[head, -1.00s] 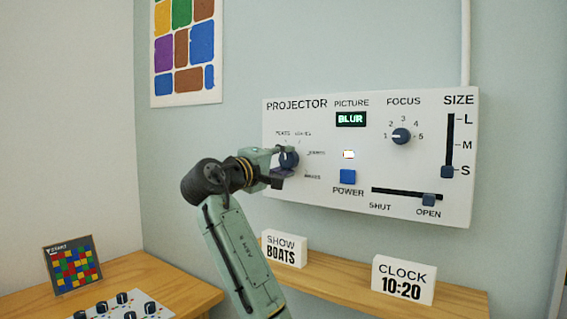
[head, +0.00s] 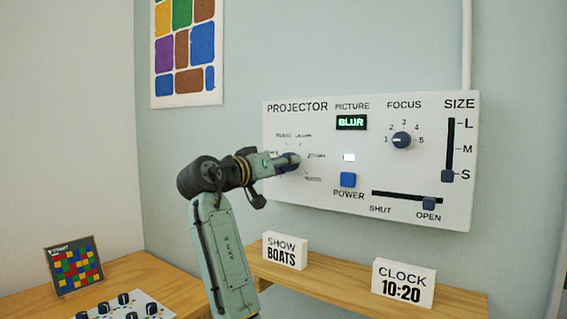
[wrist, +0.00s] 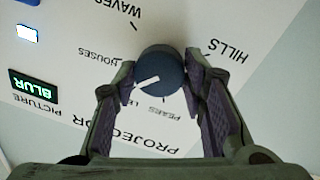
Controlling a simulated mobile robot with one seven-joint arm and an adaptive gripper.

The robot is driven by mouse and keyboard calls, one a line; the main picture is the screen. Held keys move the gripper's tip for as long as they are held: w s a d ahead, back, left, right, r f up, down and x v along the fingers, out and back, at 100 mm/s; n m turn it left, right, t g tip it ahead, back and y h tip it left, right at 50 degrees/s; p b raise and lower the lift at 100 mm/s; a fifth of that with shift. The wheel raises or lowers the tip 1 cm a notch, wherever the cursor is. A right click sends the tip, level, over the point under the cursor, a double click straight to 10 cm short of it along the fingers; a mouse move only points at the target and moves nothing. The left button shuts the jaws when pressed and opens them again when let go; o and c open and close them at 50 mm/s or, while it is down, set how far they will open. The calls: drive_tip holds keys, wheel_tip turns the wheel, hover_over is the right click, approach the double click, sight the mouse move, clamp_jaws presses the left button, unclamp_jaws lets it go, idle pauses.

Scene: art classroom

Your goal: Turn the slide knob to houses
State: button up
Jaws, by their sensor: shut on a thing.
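The slide knob (wrist: 160,66) is a dark round dial with a white pointer line, at the left of the white projector panel (head: 395,185). My gripper (wrist: 159,85) is shut on it, one finger on each side. In the wrist view the labels appear upside down. The pointer aims left and down, between the houses label (wrist: 98,56) and a partly hidden label starting "LE". The pears, waves and hills labels also show around the knob. In the head view my gripper (head: 284,163) covers much of the knob.
The picture display (head: 351,122) reads BLUR. A focus knob (head: 402,140), a blue power button (head: 348,180) and two sliders share the panel. A shelf below holds a sign reading SHOW BOATS (head: 285,251) and a clock sign reading 10:20 (head: 403,283).

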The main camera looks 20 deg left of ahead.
drive_tip(key=m+p, duration=0.1)
drive_tip(key=m, duration=0.5)
drive_tip(key=shift+f, duration=0.1)
idle(0.5)
drive_tip(key=o, duration=1.2)
drive_tip(key=shift+c, duration=0.2)
drive_tip(key=shift+a, duration=0.1)
drive_tip(key=v, duration=1.2)
drive_tip(key=shift+r, duration=0.35)
